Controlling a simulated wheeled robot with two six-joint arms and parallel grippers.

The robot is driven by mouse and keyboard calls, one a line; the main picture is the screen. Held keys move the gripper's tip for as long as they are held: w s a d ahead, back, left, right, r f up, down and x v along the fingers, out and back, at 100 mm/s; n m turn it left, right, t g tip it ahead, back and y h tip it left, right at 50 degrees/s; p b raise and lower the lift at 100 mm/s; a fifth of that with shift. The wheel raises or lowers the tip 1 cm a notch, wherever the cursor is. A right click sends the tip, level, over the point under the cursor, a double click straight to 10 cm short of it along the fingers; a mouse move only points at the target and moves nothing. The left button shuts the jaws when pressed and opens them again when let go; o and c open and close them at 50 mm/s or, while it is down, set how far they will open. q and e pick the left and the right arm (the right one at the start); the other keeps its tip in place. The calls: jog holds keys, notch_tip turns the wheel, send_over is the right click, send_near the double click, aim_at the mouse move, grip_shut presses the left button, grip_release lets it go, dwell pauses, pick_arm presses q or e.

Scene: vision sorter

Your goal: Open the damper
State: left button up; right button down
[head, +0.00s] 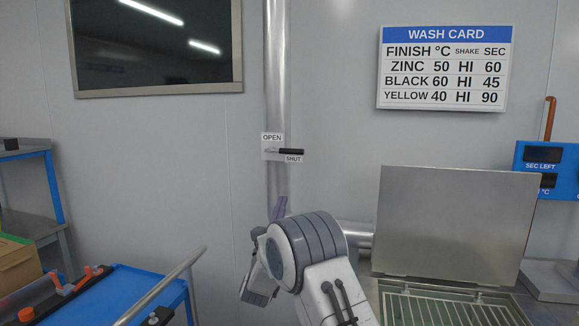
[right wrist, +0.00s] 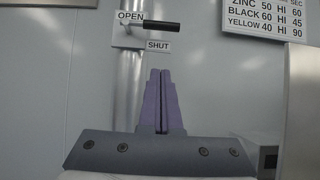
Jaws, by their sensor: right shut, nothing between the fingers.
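The damper's black lever (head: 291,152) sits on the vertical metal duct (head: 277,80) on the back wall. It points right, nearly level, just above the SHUT label (head: 293,159). The OPEN label (head: 272,137) is above its pivot end. The lever (right wrist: 160,26) also shows at the top of the right wrist view. My right gripper (head: 281,201) has purple fingers pointing up, below the lever in the head view. In the right wrist view its fingers (right wrist: 160,73) are shut together, empty, and apart from the lever. My left gripper is not in view.
A steel wash machine with a raised lid (head: 455,222) stands at right, with a blue control panel (head: 548,170) beyond it. A blue cart (head: 135,290) is at lower left. A wash card (head: 445,67) hangs on the wall. The wall around the lever is clear.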

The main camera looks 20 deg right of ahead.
aim_at(285, 150)
jog(key=s+r+p+x, duration=0.1)
jog(key=p+x, duration=0.5)
jog(key=x, duration=0.6)
jog(key=shift+a+r, duration=0.25)
jog(key=shift+r, duration=0.6)
